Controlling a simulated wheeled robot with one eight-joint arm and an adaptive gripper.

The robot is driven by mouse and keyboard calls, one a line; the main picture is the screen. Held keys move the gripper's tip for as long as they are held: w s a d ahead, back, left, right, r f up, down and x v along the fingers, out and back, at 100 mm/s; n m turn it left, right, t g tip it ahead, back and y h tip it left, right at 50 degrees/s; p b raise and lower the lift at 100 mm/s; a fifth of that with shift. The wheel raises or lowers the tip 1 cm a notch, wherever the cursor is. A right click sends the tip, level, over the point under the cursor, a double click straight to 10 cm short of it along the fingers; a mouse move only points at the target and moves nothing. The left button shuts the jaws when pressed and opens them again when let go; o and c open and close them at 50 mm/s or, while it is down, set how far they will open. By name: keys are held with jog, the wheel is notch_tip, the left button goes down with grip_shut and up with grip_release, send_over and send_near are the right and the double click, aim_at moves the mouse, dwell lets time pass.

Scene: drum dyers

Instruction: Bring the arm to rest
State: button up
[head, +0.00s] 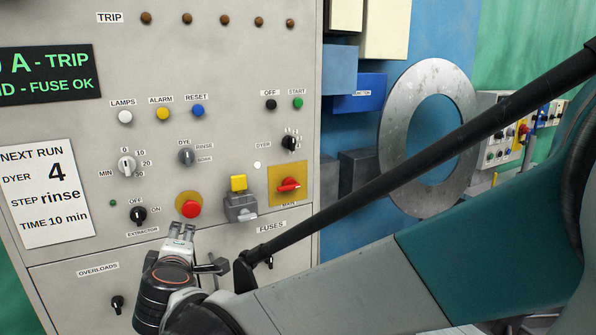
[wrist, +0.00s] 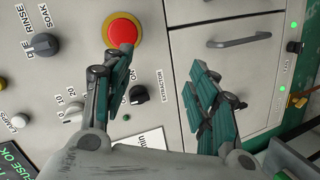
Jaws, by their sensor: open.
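My gripper (head: 182,230) is in front of the lower part of the grey control panel (head: 235,75), just below the red mushroom button (head: 191,208) in the head view. In the wrist view my gripper (wrist: 165,70) has its two teal fingers spread apart with nothing between them. One finger overlaps the edge of the red button (wrist: 123,30) in that view; I cannot tell whether it touches. My arm reaches in from the right of the head view.
A grey box with a yellow top (head: 239,195) and a red main switch (head: 289,186) stick out close to my gripper. The extractor knob (head: 137,214) is to its left. A metal ring (head: 402,190) stands behind my arm. A drawer handle (wrist: 239,40) shows in the wrist view.

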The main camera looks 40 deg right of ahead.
jog(key=s+a+f+m+g+y, duration=0.2)
jog(key=s+f+m+g+y, duration=0.1)
jog(key=s, duration=0.7)
jog(key=s+a+f+m+g+y, duration=0.2)
jog(key=s+f+m+g+y, duration=0.1)
jog(key=s, duration=0.7)
jog(key=f+m, duration=0.1)
jog(key=m, duration=0.1)
jog(key=shift+s+f+m, duration=0.25)
jog(key=shift+f+m, duration=0.05)
jog(key=shift+r, duration=0.1)
